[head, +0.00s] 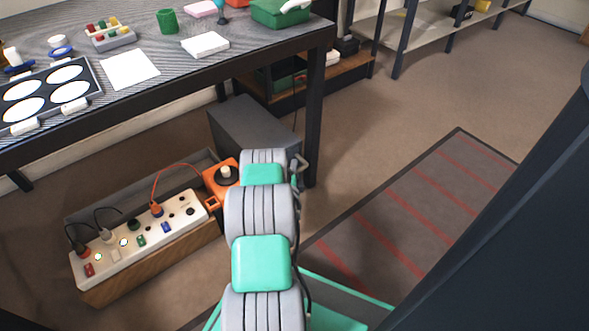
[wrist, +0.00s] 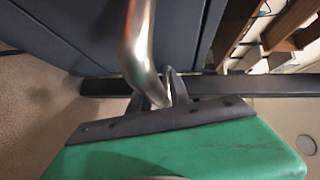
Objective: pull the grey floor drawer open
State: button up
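The grey floor drawer unit (head: 250,128) stands on the floor under the table's right end. No open gap shows at it in the head view, but my arm hides part of its front. Its metal handle (head: 301,163) shows just past the end of my arm. In the wrist view the bent, shiny handle bar (wrist: 138,45) comes down close to the camera, its lower end between my fingers. My gripper (wrist: 162,90) is at the handle, its fingertips partly hidden by the bar. Whether the fingers press on the bar cannot be told. The grey faces (wrist: 185,35) lie behind.
A black table leg (head: 315,125) stands just right of the drawer unit. A power strip (head: 140,238) in a wooden box and an orange device (head: 221,182) lie to the left. A striped floor mat (head: 420,215) and open carpet (head: 400,125) are to the right.

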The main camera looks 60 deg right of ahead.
grip_shut()
dwell(1.0)
